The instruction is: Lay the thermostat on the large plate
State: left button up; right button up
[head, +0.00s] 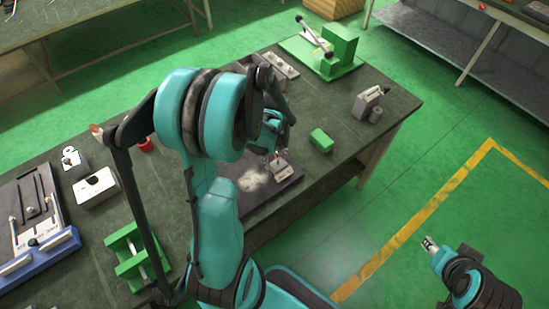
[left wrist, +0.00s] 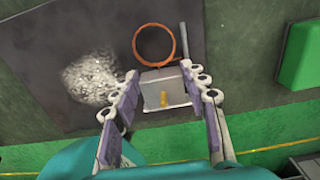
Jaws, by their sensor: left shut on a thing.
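The thermostat, a small light-grey box (head: 281,170) with a brass stub, shows between the fingers in the left wrist view (left wrist: 172,90). My left gripper (head: 275,156) is shut on it; its fingers flank the box in the left wrist view (left wrist: 163,92). A copper-coloured ring (left wrist: 154,27) shows against the box's far side; I cannot tell if they are joined. The large plate (head: 268,207) is dark and flat, and lies beneath the thermostat (left wrist: 60,30). Whether the thermostat touches it is unclear. My right gripper (head: 430,244) is far right, over the floor, too small to read.
A pale grainy patch (left wrist: 92,78) lies on the plate beside the thermostat. A green block (head: 321,140) stands to the right, a grey device (head: 367,104) farther right. A green clamp (head: 338,55) is behind. A white box (head: 95,188) and green stand (head: 135,258) are left.

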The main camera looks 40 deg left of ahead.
pick_arm(q)
jog(key=shift+f, duration=0.1)
jog(key=shift+f, duration=0.15)
jog(key=o, duration=1.3)
jog(key=shift+o, duration=0.2)
